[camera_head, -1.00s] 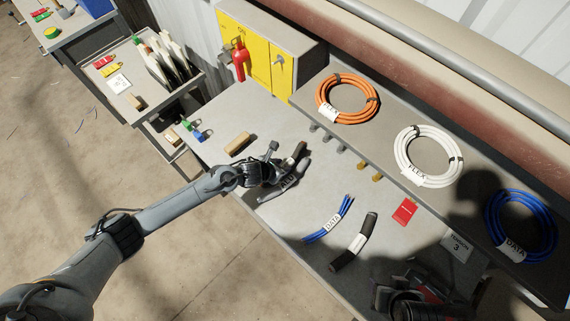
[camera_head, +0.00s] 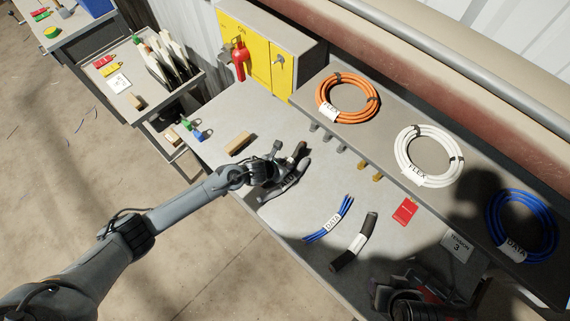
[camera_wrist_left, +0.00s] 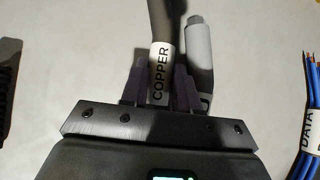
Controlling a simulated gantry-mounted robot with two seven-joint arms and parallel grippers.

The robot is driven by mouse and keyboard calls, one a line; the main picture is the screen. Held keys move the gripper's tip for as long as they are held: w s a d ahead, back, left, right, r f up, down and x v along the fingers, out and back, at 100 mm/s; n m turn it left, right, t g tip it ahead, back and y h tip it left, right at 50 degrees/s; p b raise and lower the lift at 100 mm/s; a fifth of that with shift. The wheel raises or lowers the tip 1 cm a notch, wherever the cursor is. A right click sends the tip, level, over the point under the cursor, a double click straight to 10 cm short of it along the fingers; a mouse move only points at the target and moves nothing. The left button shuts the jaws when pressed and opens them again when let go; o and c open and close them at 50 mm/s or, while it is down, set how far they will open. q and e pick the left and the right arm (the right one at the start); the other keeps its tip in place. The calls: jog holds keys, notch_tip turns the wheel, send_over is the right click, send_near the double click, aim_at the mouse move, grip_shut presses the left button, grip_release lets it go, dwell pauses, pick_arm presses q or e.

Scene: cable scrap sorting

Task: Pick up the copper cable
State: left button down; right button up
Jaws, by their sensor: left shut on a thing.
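The copper cable is a short dark piece with a white COPPER label (camera_wrist_left: 160,75) in the left wrist view. In the head view its dark end (camera_head: 298,151) shows beyond my left gripper (camera_head: 272,172). My left gripper also shows in the left wrist view (camera_wrist_left: 160,90), with its fingers shut on the cable at the label. The part of the cable under the gripper is hidden. A grey cable piece (camera_wrist_left: 198,52) lies close beside it on the right; whether they touch is unclear.
A blue DATA cable bundle (camera_head: 328,220) and a black piece with a white label (camera_head: 355,242) lie to the right on the bench (camera_head: 285,225). A wooden block (camera_head: 238,143) lies to the left. Coils rest on the shelf behind. Dark equipment (camera_head: 415,295) fills the bottom right.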

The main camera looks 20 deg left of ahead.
aim_at(292, 158)
pick_arm(q)
jog(key=shift+r, duration=0.2)
jog(key=shift+r, duration=0.55)
notch_tip(292, 158, up, 2)
jog(key=shift+w+r, duration=0.1)
jog(key=shift+r, duration=0.1)
jog(key=s+d+r, duration=0.5)
jog(key=d+r, duration=0.2)
jog(key=d, duration=0.3)
jog(key=shift+d+r+b, duration=0.15)
jog(key=shift+d+b, duration=0.2)
jog(key=shift+b, duration=0.05)
